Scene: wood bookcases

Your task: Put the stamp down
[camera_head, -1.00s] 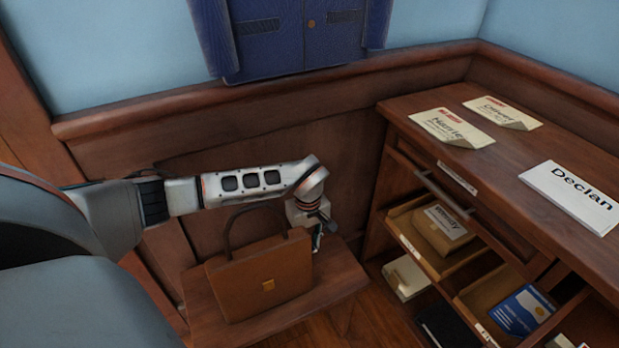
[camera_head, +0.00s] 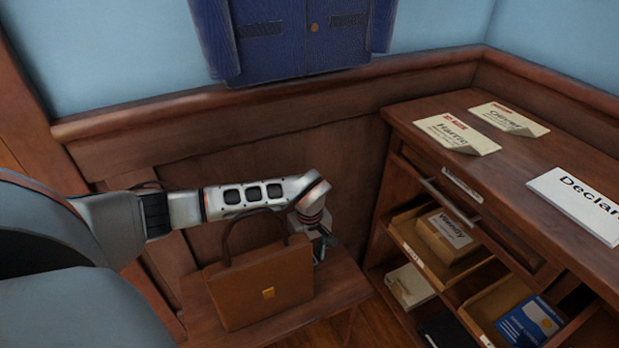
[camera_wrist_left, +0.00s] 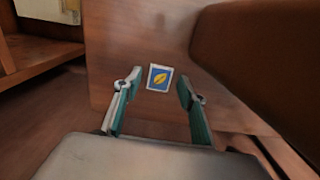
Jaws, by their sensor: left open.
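The stamp (camera_wrist_left: 159,77) is a small blue square with a yellow leaf and a pale border. In the left wrist view it lies on the wooden bench top (camera_wrist_left: 125,38), between and just beyond my fingertips. My left gripper (camera_wrist_left: 158,84) is open, one finger on each side of the stamp, with no visible contact. In the head view my left gripper (camera_head: 320,248) is low at the right side of the brown briefcase (camera_head: 262,285), which partly hides it. The stamp cannot be made out there. My right gripper is not in view.
The briefcase stands on the bench (camera_head: 340,285), close beside my gripper; it also shows in the left wrist view (camera_wrist_left: 265,60). A wooden desk (camera_head: 400,115) with open compartments stands to the right. It carries a Harrie envelope (camera_head: 455,135), another envelope and a Declan card (camera_head: 580,200).

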